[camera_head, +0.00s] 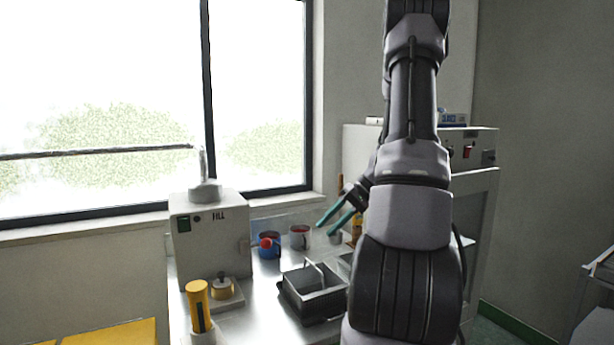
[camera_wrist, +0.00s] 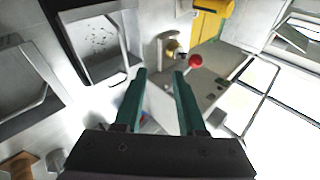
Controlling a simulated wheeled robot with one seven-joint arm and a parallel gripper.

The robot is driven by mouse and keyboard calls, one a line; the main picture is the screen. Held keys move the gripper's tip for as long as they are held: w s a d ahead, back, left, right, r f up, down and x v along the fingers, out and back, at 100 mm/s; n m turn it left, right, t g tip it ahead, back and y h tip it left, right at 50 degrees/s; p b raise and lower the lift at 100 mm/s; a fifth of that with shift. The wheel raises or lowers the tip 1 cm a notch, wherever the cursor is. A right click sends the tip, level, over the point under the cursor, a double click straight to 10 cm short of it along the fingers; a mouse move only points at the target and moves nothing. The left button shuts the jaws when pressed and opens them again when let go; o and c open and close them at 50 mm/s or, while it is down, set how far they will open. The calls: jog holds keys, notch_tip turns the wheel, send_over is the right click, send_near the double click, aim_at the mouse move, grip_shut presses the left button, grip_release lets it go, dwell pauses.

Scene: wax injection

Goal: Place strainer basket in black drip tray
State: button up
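The black drip tray (camera_head: 311,307) stands on the metal table in the head view. A grey basket-like container with a thin handle (camera_head: 315,272) shows within its walls. In the wrist view, a light, speckle-bottomed container (camera_wrist: 98,40) with a bar handle shows at upper left, beside dark walls. A second grey container (camera_wrist: 22,75) with a handle is at the far left; my arm partly hides it in the head view. I cannot tell surely which is the strainer basket. My gripper (camera_head: 337,219) is open and empty above the table; its green fingers also show in the wrist view (camera_wrist: 158,73).
A white machine (camera_head: 208,240) stands left of the tray, with a yellow-handled tool (camera_head: 198,306) in front. A blue pot (camera_head: 268,246) and a grey-white cup (camera_head: 300,237) stand behind the tray. A cabinet is at the right, and a window is behind the table.

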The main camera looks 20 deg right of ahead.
jog(key=s+a+r+m+t+h, duration=0.1)
jog(key=s+a+r+t+h, duration=0.1)
jog(key=s+a+r, duration=0.6)
jog(key=s+a+r+m+t+h, duration=0.1)
jog(key=s+a+r+h, duration=0.3)
jog(key=r, duration=0.9)
jog(key=shift+s+a+r+m+t+h, duration=0.35)
jog(key=shift+s+a+t, duration=0.45)
jog(key=shift+s+a, duration=1.15)
jog(key=shift+w, duration=0.1)
